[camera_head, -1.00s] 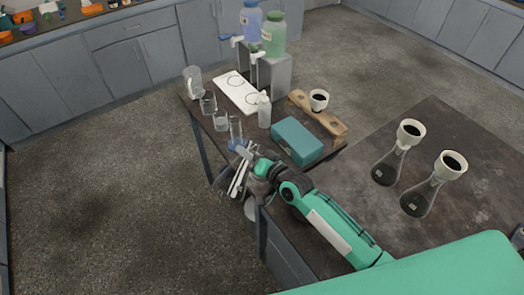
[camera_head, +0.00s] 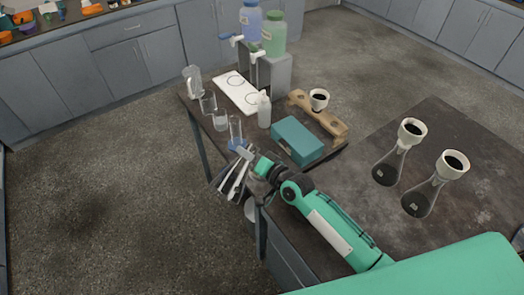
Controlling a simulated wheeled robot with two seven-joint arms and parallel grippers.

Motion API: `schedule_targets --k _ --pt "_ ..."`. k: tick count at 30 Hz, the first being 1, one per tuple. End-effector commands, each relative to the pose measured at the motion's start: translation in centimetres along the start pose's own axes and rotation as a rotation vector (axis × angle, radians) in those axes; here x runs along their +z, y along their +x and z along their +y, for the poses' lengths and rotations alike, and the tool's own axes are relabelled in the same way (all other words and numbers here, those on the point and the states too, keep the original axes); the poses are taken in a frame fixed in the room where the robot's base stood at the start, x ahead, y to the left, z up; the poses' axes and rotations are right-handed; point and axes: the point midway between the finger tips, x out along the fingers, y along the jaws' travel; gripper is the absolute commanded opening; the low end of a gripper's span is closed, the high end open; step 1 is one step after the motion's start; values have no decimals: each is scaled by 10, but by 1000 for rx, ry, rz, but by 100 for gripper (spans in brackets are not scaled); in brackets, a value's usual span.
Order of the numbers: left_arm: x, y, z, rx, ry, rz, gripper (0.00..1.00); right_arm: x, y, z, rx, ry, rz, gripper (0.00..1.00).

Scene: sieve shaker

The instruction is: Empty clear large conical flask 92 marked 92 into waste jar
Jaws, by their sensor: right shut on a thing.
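My right gripper (camera_head: 246,156) is shut on a clear glass vessel (camera_head: 233,181), which appears to be the large conical flask. It hangs tilted off the table's left front edge, with bright streaks along its glass. Its marking and any contents cannot be made out. A pale round vessel (camera_head: 251,209), possibly the waste jar, shows partly below and right of the flask, mostly hidden by the table and my arm. I cannot tell whether the flask's mouth is over it. My left gripper is not in view.
A glass cylinder with blue at its base (camera_head: 236,128) stands close behind the gripper. Nearby are several beakers, a white bottle (camera_head: 264,110) and a teal box (camera_head: 298,141). Two flasks with funnels (camera_head: 387,168) stand on the right. The floor at left is clear.

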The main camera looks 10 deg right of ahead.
Motion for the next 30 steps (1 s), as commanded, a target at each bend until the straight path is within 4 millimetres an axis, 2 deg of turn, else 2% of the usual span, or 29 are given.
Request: schedule_targets --k 30 --pt "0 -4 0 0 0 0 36 -4 0 -5 -2 138 -18 0"
